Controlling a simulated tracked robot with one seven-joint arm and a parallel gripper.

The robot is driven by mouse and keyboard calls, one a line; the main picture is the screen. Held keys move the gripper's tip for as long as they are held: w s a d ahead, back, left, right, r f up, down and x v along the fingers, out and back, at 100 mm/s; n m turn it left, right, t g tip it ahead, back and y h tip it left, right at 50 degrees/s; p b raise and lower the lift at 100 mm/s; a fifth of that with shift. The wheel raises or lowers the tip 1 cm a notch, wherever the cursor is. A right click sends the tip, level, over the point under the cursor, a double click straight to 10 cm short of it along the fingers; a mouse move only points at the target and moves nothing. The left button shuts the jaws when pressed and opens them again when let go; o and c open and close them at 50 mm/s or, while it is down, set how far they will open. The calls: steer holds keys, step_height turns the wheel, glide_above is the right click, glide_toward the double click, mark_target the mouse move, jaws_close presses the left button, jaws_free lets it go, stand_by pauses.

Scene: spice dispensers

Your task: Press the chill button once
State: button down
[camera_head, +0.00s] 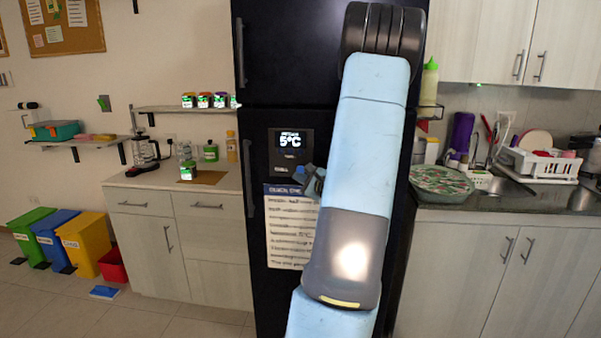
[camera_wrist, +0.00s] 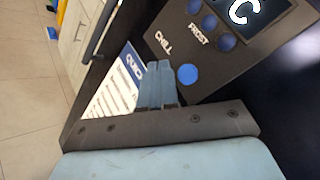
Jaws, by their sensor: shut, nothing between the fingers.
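The dark control panel (camera_head: 283,150) on the black fridge shows a 5°C display in the head view. In the wrist view the panel (camera_wrist: 150,62) carries the word CHILL, with a round bright blue button (camera_wrist: 187,74) along the line of that word. My gripper (camera_wrist: 159,66) is shut and empty, its fingertips just left of this button in the picture. Whether the tips touch the panel cannot be told.
Darker blue buttons (camera_wrist: 209,22) sit in a row by the word FROST. A printed notice (camera_head: 290,230) is on the fridge door below the panel. The fridge handle (camera_head: 248,178) runs along the door's left edge. A counter (camera_head: 165,180) stands left of the fridge.

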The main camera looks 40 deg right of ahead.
steer(key=shift+s+a, duration=0.55)
steer(key=shift+a, duration=0.05)
stand_by(0.5)
